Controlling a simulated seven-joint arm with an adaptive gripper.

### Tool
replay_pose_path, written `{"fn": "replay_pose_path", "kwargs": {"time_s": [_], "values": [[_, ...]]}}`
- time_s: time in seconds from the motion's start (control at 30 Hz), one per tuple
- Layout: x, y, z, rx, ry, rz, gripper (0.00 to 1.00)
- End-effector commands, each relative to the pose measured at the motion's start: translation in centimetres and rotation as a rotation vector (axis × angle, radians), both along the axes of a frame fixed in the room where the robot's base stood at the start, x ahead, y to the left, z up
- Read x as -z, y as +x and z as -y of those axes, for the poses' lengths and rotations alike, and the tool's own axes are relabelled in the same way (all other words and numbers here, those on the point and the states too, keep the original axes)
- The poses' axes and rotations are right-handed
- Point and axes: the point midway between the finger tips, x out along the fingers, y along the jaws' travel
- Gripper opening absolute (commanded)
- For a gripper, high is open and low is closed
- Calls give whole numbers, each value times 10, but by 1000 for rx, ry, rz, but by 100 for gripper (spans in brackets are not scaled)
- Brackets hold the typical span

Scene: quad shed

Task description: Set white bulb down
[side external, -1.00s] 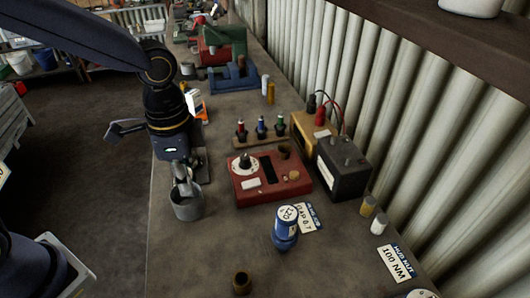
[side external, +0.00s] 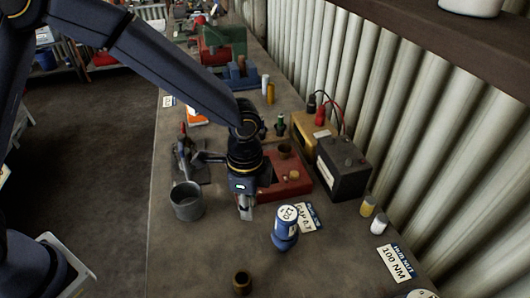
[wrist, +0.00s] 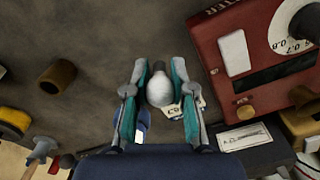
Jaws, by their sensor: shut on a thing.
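My gripper (wrist: 157,95) is shut on the white bulb (wrist: 159,89), seen between its two fingers in the wrist view. The bulb has a rounded white body and a darker end pointing away from me. In the side view my gripper (side external: 246,209) points down above the bench, at the near left edge of the red tester box (side external: 270,194). My wrist hides part of that box. The bulb's height above the surface is hard to judge. The grey metal cup (side external: 187,203) stands to the left of my gripper, empty as far as I can see.
A blue can (side external: 286,226) stands close to the right of my gripper, beside a tag (side external: 309,217). A brown ring-like cup (side external: 241,283) is nearer the camera. The bench front, between cup and can, is clear.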

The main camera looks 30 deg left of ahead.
Motion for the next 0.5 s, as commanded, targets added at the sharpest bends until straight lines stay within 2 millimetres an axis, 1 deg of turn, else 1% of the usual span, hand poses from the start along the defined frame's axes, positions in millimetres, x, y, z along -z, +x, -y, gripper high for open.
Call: {"fn": "replay_pose_path", "kwargs": {"time_s": [0.1, 0.3, 0.5], "values": [[8, 5, 2, 0, 1, -1, 10], [36, 5, 2, 0, 2, -2, 10], [37, 5, 2, -1, -1, 1, 10]]}}
